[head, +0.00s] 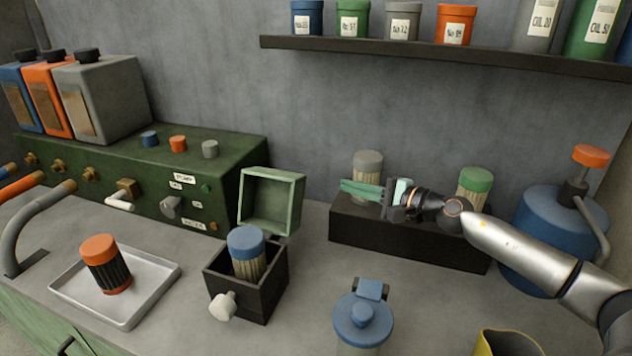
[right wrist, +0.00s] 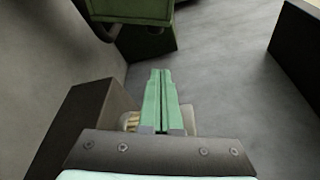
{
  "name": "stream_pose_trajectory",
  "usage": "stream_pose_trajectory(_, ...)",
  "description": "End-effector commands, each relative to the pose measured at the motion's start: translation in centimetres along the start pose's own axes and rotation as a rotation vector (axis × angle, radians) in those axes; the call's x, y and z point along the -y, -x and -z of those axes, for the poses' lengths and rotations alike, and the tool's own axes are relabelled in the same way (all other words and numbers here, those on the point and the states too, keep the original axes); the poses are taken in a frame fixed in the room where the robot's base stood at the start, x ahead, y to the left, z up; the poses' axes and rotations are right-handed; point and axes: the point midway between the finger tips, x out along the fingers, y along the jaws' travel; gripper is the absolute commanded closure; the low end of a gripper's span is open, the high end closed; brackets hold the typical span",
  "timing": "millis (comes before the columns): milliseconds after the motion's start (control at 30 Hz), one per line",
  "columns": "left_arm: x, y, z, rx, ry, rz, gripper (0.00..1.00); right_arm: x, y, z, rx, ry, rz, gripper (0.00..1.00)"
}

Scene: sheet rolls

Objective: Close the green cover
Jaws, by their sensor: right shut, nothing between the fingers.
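The green cover (head: 271,203) is a hollow, box-shaped lid. It stands open and upright at the back of a small black box (head: 253,297), its hollow side facing forward. A roll with a blue cap (head: 246,242) stands in the black box. My right gripper (head: 345,187) has green fingers and is shut and empty. It is right of the cover and apart from it, above the dark rack. In the right wrist view the closed fingers (right wrist: 158,88) point toward a green part at the top, likely the cover (right wrist: 135,12). My left gripper is not in view.
The dark rack (head: 410,236) holds grey-capped and green-capped rolls beside my right arm. A blue pump bottle (head: 555,235) is at right, a blue-lidded jar (head: 362,318) in front. A tray (head: 160,278) with an orange-capped roll is left. A shelf (head: 450,55) hangs above.

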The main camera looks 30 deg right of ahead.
Motion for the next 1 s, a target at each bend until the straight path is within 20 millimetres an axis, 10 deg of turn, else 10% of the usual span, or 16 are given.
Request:
stream_pose_trajectory(667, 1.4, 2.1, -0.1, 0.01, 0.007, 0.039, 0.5, 0.2, -9.3, -0.4, 0.005, 0.0, -0.001, 1.0)
stream_pose_trajectory(1000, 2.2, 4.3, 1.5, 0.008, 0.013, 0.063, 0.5, 0.2, -8.1, -3.5, 0.004, 0.005, -0.006, 1.0)
